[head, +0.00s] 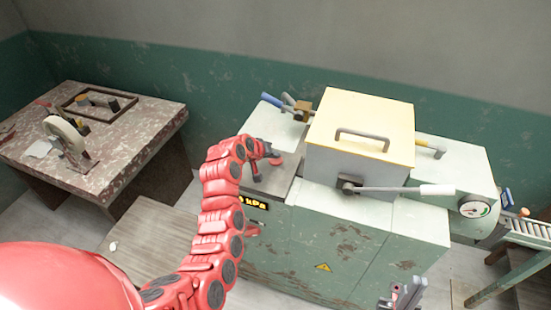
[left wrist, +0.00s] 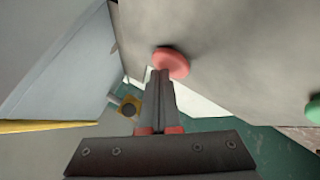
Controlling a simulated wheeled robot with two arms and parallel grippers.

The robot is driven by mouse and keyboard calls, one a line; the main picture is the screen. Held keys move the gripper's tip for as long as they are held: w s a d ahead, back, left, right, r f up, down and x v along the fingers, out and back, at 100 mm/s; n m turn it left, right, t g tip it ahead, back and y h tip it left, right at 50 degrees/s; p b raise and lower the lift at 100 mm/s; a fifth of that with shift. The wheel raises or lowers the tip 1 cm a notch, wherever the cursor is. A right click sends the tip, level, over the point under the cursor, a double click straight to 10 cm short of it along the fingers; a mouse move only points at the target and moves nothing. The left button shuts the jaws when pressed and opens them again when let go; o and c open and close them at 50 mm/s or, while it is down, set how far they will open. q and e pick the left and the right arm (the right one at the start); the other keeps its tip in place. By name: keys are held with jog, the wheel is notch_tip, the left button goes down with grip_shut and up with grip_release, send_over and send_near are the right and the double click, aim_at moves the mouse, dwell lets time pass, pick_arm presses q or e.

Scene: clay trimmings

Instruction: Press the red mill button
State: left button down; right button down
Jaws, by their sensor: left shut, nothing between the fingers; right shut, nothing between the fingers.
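The red mill button (head: 277,161) is a round red cap on the grey front panel of the green mill, left of its cream-lidded box. It shows large in the left wrist view (left wrist: 173,62). My left gripper (head: 268,152) is shut and empty, right at the button. In the left wrist view its closed fingertips (left wrist: 160,74) overlap the button's lower left edge; I cannot tell whether they touch it. My right gripper (head: 404,292) is at the bottom of the head view, in front of the mill, shut and empty.
A green button (left wrist: 315,108) is at the right edge of the left wrist view. The cream-lidded box (head: 368,120) and a white-handled lever (head: 437,190) stand right of the red button. A worn table (head: 130,145) with tools is at the left.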

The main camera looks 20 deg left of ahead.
aim_at(274, 161)
pick_arm(q)
jog(key=shift+r, duration=0.8)
jog(key=shift+r, duration=0.15)
jog(key=shift+r+p, duration=0.55)
jog(key=shift+r, duration=1.85)
